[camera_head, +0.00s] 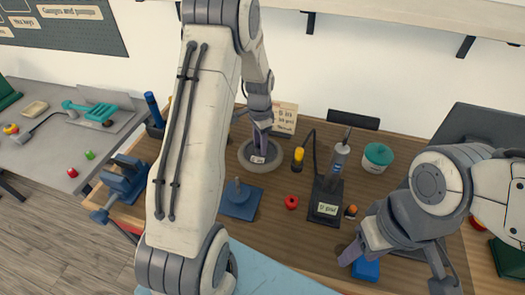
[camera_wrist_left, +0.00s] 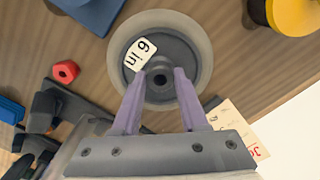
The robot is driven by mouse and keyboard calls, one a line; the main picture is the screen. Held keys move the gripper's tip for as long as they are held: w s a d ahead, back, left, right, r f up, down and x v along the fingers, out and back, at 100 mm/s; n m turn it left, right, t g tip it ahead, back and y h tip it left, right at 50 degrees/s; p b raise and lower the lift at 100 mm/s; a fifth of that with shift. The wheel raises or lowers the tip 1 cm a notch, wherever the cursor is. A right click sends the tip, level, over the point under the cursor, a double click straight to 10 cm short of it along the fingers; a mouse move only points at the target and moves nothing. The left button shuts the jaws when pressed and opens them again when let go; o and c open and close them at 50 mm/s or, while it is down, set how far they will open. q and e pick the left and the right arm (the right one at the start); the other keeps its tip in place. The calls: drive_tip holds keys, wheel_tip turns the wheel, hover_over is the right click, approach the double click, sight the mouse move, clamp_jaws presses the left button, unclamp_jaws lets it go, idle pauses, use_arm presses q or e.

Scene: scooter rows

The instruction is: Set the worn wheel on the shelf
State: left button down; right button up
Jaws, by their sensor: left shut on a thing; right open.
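The worn wheel (camera_head: 246,163) is a grey disc with a pale tyre and a small white label, lying flat at the back middle of the wooden bench. In the left wrist view the wheel (camera_wrist_left: 197,45) shows its label, reading "6 in". My left gripper (camera_head: 261,146) points down over it, its purple fingers (camera_wrist_left: 160,85) shut on the hub. Whether the wheel touches the bench is unclear. The pale shelf (camera_head: 420,14) runs along the wall at the top right, on black brackets. My right gripper (camera_head: 362,248) is open at the front right, above a blue block (camera_head: 366,270).
A blue plate with a post (camera_head: 240,199), a red knob (camera_head: 291,202), a pump gauge on a stand (camera_head: 329,190) and a lidded tub (camera_head: 377,157) stand around the wheel. A card (camera_head: 284,118) stands behind it. A blue vise (camera_head: 124,181) is at the left edge.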

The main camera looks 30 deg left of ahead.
use_arm(q)
drive_tip(key=shift+f+p, duration=0.5)
drive_tip(key=shift+f, duration=1.7)
drive_tip(key=shift+f, duration=0.2)
drive_tip(key=shift+c, duration=2.2)
unclamp_jaws()
drive_tip(key=shift+r, duration=0.15)
